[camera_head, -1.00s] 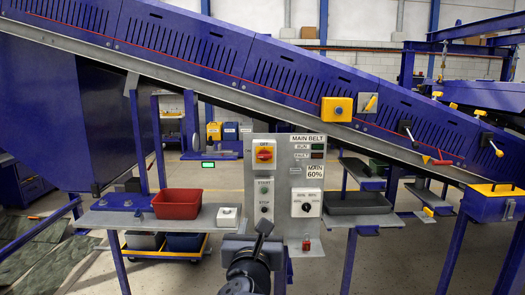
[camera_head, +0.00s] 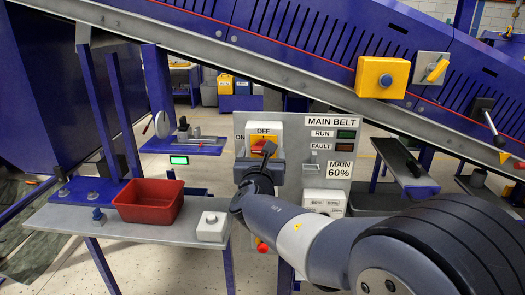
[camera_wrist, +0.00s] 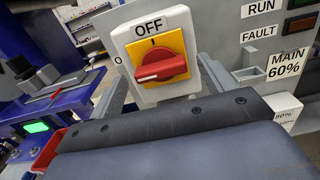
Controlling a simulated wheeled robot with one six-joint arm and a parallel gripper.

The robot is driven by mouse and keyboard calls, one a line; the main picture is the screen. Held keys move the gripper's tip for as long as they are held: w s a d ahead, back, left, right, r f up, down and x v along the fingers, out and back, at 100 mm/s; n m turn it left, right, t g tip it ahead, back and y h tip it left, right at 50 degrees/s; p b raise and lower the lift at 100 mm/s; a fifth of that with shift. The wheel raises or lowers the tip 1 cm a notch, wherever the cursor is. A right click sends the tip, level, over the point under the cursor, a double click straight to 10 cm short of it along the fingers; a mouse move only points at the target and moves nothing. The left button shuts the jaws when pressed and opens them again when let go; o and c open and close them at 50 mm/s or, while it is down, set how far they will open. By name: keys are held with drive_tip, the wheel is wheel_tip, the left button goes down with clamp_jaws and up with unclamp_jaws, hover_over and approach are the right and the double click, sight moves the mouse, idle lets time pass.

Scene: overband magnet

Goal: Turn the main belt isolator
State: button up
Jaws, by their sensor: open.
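The main belt isolator is a red handle (camera_wrist: 162,68) on a yellow plate (camera_wrist: 152,47) in a white box (camera_wrist: 183,20). The box reads OFF at the top and ON at the left. The handle lies roughly level, its white mark at the left end. In the head view the red handle (camera_head: 264,147) is partly hidden by my wrist. My gripper (camera_head: 262,155) is open in front of it. In the wrist view its grey fingers (camera_wrist: 163,73) stand left and right of the handle, apart from it. Whether they reach the handle's depth is unclear.
The grey panel (camera_head: 298,131) carries RUN (camera_head: 346,134) and FAULT (camera_head: 346,146) lamps and a dial box (camera_head: 325,200). A red bin (camera_head: 149,200) and a white button box (camera_head: 211,227) stand on the left shelf (camera_head: 60,222). The blue conveyor (camera_head: 300,35) slopes overhead.

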drive_tip(key=shift+w+r, duration=0.1)
drive_tip(key=shift+w, duration=0.55)
drive_tip(key=shift+c, duration=0.5)
drive_tip(key=c, duration=0.9)
